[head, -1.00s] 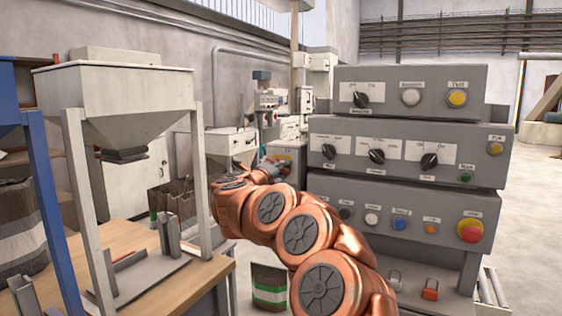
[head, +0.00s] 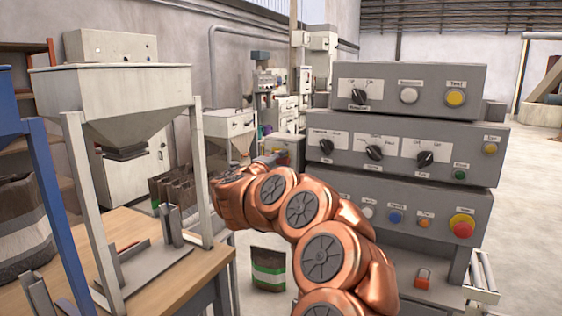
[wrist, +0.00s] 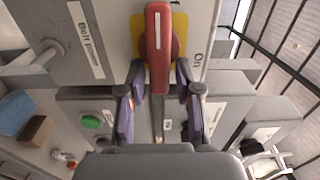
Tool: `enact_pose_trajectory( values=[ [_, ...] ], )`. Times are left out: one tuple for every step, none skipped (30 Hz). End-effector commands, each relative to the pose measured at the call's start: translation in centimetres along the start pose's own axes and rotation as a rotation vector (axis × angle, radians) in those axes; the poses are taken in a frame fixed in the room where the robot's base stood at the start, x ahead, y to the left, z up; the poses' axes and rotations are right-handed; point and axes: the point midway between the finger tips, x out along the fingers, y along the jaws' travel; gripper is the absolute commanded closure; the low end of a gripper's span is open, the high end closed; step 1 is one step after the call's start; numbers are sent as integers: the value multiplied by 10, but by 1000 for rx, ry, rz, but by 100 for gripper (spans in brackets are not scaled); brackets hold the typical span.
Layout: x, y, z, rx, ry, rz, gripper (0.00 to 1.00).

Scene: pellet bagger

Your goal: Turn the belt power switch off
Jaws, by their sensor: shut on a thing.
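The belt power switch (wrist: 158,48) is a red rotary handle on a yellow plate, on a grey box face, in the wrist view. A "Belt power" label (wrist: 85,40) is at its left and an "On" label (wrist: 197,62) at its lower right. The handle's long bar lies upright in the wrist picture. My gripper (wrist: 159,72) has a finger on each side of the handle's lower part and is shut on it. In the head view my copper arm reaches toward the machines at the back, and the gripper is mostly hidden behind it.
A grey control console (head: 408,145) with knobs and buttons stands right of my arm. A hopper stand (head: 110,100) on a wooden table (head: 185,262) is at the left. A bag (head: 268,268) stands on the floor between. A green button (wrist: 90,122) is below left in the wrist view.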

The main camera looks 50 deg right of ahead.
Motion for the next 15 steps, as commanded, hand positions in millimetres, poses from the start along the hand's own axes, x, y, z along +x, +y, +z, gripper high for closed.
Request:
enact_pose_trajectory(
  values=[
    [-1, -3, 2, 0, -4, -6, 100],
    [-1, -3, 2, 0, -4, -6, 100],
    [-1, -3, 2, 0, -4, -6, 100],
    [-1, -3, 2, 0, -5, -6, 100],
    [-1, -3, 2, 0, -5, -6, 100],
    [-1, -3, 2, 1, -5, -6, 66],
    [-1, -3, 2, 1, -5, -6, 62],
    [-1, -3, 2, 1, -5, -6, 59],
    [-1, -3, 2, 1, -4, -5, 55],
    [-1, -2, 2, 1, -4, -5, 54],
    [0, -2, 1, 1, -4, -4, 54],
    [0, -2, 1, 1, -3, -4, 54],
    [0, -2, 1, 1, -3, -4, 54],
    [0, -2, 1, 1, -3, -3, 54],
    [0, -1, 1, 1, -3, -3, 54]
  ],
)
